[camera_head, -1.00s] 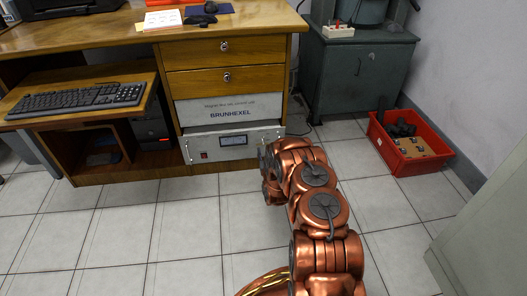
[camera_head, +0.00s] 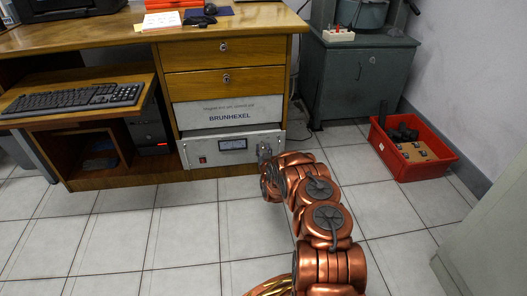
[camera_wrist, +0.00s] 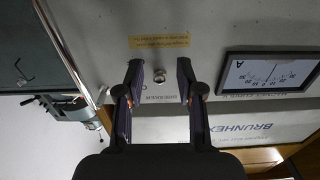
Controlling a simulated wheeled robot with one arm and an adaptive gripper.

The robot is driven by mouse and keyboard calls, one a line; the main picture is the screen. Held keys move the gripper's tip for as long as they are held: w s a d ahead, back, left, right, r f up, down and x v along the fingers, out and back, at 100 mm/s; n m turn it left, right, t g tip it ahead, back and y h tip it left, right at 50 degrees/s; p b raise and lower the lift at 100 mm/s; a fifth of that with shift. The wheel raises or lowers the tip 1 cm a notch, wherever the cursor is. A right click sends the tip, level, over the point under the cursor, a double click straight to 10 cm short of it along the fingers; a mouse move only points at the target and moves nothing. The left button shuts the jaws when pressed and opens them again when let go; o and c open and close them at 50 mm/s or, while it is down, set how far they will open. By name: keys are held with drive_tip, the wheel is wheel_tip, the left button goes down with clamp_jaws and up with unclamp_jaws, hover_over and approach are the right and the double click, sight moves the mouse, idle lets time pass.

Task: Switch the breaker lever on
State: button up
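The breaker lever (camera_wrist: 160,75) is a small, pale metal stub on the grey front panel of the control unit (camera_wrist: 110,25) in the wrist view, near a "BREAKER" label. Its on or off position is not clear. My gripper (camera_wrist: 159,72) is open, with one dark finger on each side of the lever and gaps on both sides. Whether the fingertips reach as deep as the lever cannot be told. In the head view my gripper (camera_head: 264,153) is at the right end of the unit's panel (camera_head: 200,147) and hides the lever.
A dial meter (camera_wrist: 268,71) and a yellow label (camera_wrist: 159,41) are on the panel. The wooden desk (camera_head: 225,52) surrounds the unit. A green cabinet (camera_head: 352,85) and a red crate (camera_head: 425,168) with dark parts stand to the right. The tiled floor in front is clear.

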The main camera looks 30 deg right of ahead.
drive_tip(key=shift+w+d, duration=0.1)
drive_tip(key=shift+w, duration=0.1)
drive_tip(key=shift+c, duration=0.2)
clamp_jaws()
